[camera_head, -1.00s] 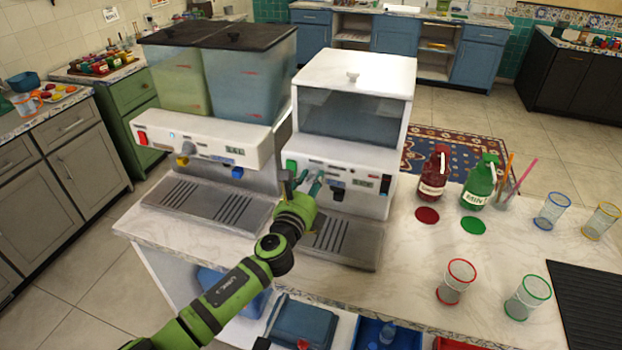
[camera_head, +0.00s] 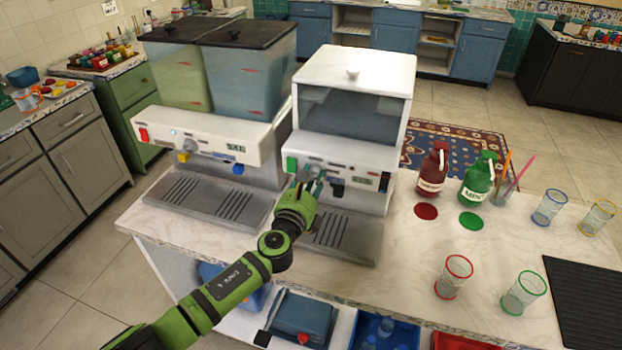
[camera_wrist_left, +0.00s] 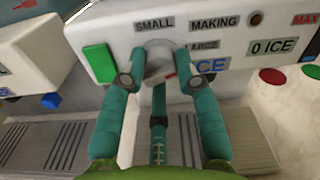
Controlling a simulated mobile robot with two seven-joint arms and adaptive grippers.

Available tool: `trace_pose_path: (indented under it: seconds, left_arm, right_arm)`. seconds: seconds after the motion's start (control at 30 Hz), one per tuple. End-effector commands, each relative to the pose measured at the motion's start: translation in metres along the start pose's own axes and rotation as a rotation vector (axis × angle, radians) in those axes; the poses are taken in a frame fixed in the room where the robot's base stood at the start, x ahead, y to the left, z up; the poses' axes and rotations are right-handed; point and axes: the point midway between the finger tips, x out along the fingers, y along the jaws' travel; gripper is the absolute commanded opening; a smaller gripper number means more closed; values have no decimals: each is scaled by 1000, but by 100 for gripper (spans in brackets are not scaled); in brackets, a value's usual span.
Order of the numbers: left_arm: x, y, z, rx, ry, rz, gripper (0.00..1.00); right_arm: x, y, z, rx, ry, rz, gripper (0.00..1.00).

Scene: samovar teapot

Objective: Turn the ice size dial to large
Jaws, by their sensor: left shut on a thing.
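The ice machine (camera_head: 352,105) is a white box with a dark window, standing on the counter. In the left wrist view its front panel (camera_wrist_left: 222,22) carries the labels SMALL, LARGE, MAKING and ICE. The ice size dial (camera_wrist_left: 158,62) is a pale round knob with a red mark, just below SMALL and left of LARGE. My left gripper (camera_wrist_left: 155,78) has its two teal fingers on either side of the dial, shut on it. In the head view the left gripper (camera_head: 308,186) is at the panel and hides the dial. My right gripper is not in view.
A green switch (camera_wrist_left: 99,63) is just left of the dial. A two-tank drink dispenser (camera_head: 222,75) stands close on the left. A red bottle (camera_head: 432,172), a green bottle (camera_head: 478,180) and several glasses stand on the right. The counter's middle is clear.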

Motion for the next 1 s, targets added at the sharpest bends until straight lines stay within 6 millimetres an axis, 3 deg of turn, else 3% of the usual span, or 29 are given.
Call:
trace_pose_path:
  seconds: [0.17, 0.2, 0.23, 0.67, 0.87, 1.0]
  left_arm:
    - [0, 0, 1, 3, -2, -1, 0]
    - [0, 0, 1, 3, -2, -1, 48]
    - [0, 0, 1, 2, -2, -1, 55]
    - [-4, 0, 0, -1, -1, 0, 55]
    - [-29, 0, 0, -1, 0, -2, 55]
    - [-56, 0, 0, 0, 1, -2, 55]
  right_arm:
    - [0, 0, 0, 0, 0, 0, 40]
    - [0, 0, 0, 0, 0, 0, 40]
    - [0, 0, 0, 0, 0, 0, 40]
    - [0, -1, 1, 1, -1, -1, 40]
    - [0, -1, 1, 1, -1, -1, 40]
    - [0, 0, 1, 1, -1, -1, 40]
